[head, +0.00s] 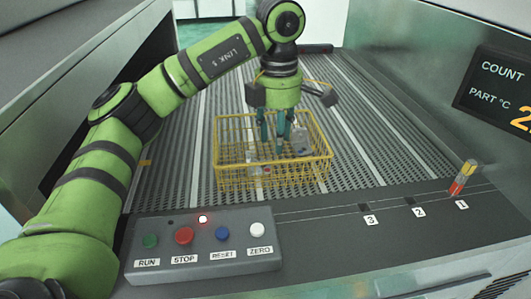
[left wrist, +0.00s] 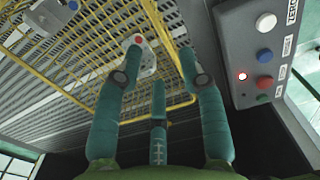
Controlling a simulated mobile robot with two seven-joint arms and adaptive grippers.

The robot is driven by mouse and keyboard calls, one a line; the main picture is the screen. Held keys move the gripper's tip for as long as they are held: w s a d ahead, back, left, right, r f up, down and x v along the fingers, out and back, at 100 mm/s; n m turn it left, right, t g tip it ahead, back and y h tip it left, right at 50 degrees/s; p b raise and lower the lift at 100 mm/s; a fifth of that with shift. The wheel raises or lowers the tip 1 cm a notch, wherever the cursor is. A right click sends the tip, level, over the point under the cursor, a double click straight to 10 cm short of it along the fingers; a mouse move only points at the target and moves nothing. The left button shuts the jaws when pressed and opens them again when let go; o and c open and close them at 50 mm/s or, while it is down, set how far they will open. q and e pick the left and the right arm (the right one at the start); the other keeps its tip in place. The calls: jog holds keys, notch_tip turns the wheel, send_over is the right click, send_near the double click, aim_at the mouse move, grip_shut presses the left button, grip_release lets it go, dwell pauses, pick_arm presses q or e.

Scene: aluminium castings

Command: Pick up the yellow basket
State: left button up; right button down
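The yellow wire basket (head: 322,158) stands on the ribbed conveyor in the middle of the head view, with a few grey castings (head: 300,141) in it. In the left wrist view its yellow wires (left wrist: 95,84) run behind my fingers. My left gripper (head: 274,141) points down over the basket, its teal fingers overlapping the far side. I cannot tell how far they reach below the rim. In the left wrist view the fingers are spread with a gap between them, near a casting with a red spot (left wrist: 147,62). No wire is clearly clasped. My right gripper is out of view.
A grey control box (head: 200,266) with several buttons and a lit red lamp stands at the front left. A small red and yellow post (head: 463,178) stands by marker 1. Side walls flank the conveyor; a count display (head: 500,88) is at right.

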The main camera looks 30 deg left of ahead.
aim_at(274, 187)
pick_arm(q)
jog(key=f+b, duration=0.3)
jog(key=shift+s+d+f, duration=0.3)
jog(key=shift+s+f, duration=0.1)
jog(key=f, duration=0.3)
jog(key=shift+w+a, duration=0.2)
notch_tip(274, 187, down, 4)
jog(key=shift+s+f+p, duration=0.1)
jog(key=shift+s+p, duration=0.05)
jog(key=shift+p, duration=0.85)
jog(key=shift+a+f, duration=0.1)
jog(key=shift+f, duration=0.15)
jog(key=shift+r, duration=0.1)
grip_shut()
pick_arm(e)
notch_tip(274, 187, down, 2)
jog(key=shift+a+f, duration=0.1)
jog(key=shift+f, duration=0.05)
